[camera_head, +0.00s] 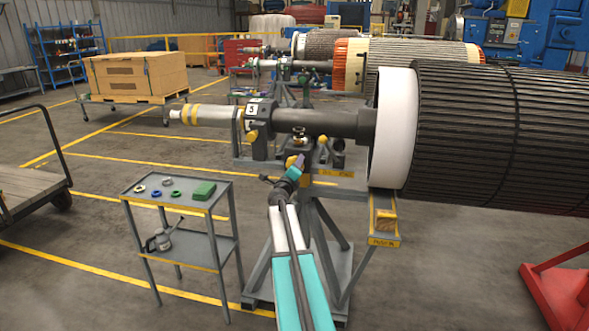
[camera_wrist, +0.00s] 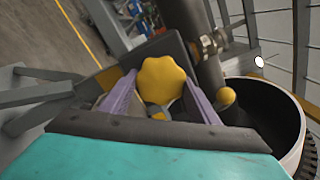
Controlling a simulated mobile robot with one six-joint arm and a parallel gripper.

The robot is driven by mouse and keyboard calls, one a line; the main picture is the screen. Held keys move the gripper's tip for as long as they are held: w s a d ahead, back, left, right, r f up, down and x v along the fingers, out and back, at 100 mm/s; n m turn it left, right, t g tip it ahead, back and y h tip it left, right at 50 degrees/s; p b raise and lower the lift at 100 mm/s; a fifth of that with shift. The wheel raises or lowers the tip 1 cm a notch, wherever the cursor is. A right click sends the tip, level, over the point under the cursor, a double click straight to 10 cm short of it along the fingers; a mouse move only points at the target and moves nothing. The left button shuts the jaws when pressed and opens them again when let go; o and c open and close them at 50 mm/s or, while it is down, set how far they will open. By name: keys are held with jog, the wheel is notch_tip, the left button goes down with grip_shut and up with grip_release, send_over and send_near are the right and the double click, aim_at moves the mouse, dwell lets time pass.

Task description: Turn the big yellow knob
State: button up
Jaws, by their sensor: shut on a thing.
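The big yellow knob (camera_wrist: 161,80) has a lobed rim and sits on the grey stand, in the middle of the wrist view. It also shows in the head view (camera_head: 293,162), partly hidden by my gripper. My gripper (camera_wrist: 158,92) has purple fingers, one on each side of the knob, and is shut on it. In the head view my gripper (camera_head: 297,168) reaches up to the stand below the rotor shaft. The far side of the knob is hidden.
A smaller yellow ball knob (camera_wrist: 226,96) is close to the right finger. The dark shaft (camera_head: 325,122) runs just above my gripper to the large rotor (camera_head: 490,130). A grey cart (camera_head: 178,192) with small rings stands at the left. Open floor lies around the stand.

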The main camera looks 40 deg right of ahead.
jog(key=shift+s+d, duration=0.15)
jog(key=shift+d, duration=0.05)
jog(key=o, duration=1.1)
jog(key=shift+c, duration=0.2)
jog(key=shift+a, duration=0.1)
jog(key=shift+a, duration=0.1)
jog(key=v, duration=1.3)
jog(key=shift+a, duration=0.25)
jog(key=shift+s, duration=0.1)
